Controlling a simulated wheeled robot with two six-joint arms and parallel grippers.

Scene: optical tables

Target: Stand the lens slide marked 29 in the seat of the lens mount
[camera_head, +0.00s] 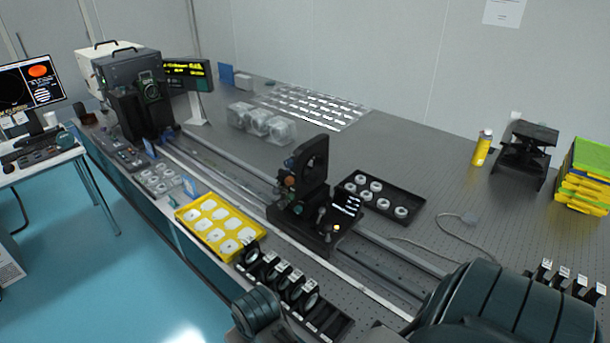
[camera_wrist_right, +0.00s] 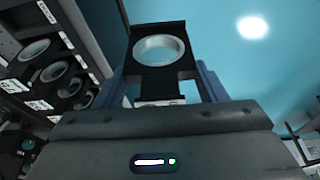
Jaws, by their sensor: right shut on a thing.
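My right gripper (camera_wrist_right: 161,88) is shut on a black lens slide (camera_wrist_right: 179,74) with a round, pale-rimmed lens, seen over the blue floor. The slide's label is too small and oblique to read, so I cannot tell its number. The lens mount (camera_head: 313,158) is a black upright frame with a round opening, on a carriage on the rail at mid-table. Its seat is not clearly seen. In the head view the right gripper and held slide are hidden or out of frame; dark arm links fill the lower right. My left gripper is not in view.
A rack (camera_head: 327,325) of several black lens slides runs along the front edge; slides (camera_wrist_right: 57,72) show left in the wrist view. A yellow tray (camera_head: 183,220) lies left of it. A black tray (camera_head: 408,218) of rings lies behind the mount. Another slide group (camera_head: 566,279) stands right.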

